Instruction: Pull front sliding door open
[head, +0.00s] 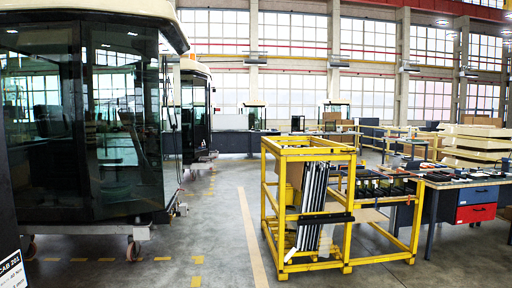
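A large cab (84,120) with dark glass panels stands at the left on a wheeled trolley. Its glazed door panels (125,125) face me, with a dark vertical frame between panes. I cannot tell which pane is the front sliding door or whether it is open. A thin dark vertical edge (172,120) shows at the cab's right side. Neither of my grippers is in view.
A yellow metal rack (347,229) holding dark and white strips stands right of centre. A workbench with red and blue drawers (475,205) is at the right. A second cab (195,108) stands behind. The grey floor (200,235) between cab and rack is clear.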

